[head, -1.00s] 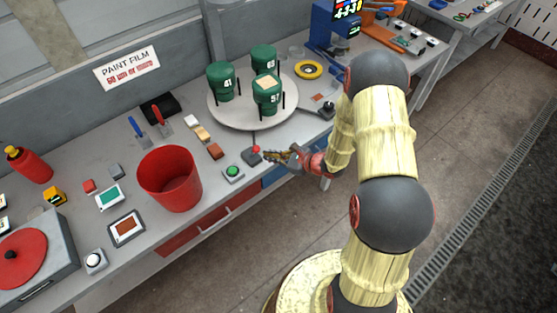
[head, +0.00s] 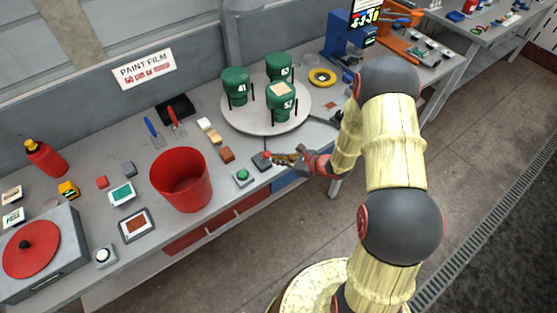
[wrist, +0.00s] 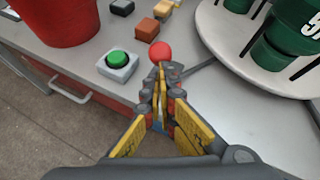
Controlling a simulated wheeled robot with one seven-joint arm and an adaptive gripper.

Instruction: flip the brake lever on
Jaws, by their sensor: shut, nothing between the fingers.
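A small lever with a red ball knob (head: 267,154) stands on a dark base (head: 261,163) near the table's front edge, in front of the round turntable. In the wrist view the red knob (wrist: 160,51) is just beyond my fingertips, and the gripper hides the lever's stem and base. My gripper (head: 278,158) reaches in from the right, low over the table edge. In the wrist view its fingers (wrist: 161,72) are together with nothing between them. I cannot tell whether the fingertips touch the knob.
A green button (head: 243,176) sits left of the lever, and a red bucket (head: 180,183) stands farther left. The turntable (head: 240,118) behind bears green numbered containers. Small blocks (head: 227,154) lie between bucket and turntable. The floor in front is clear.

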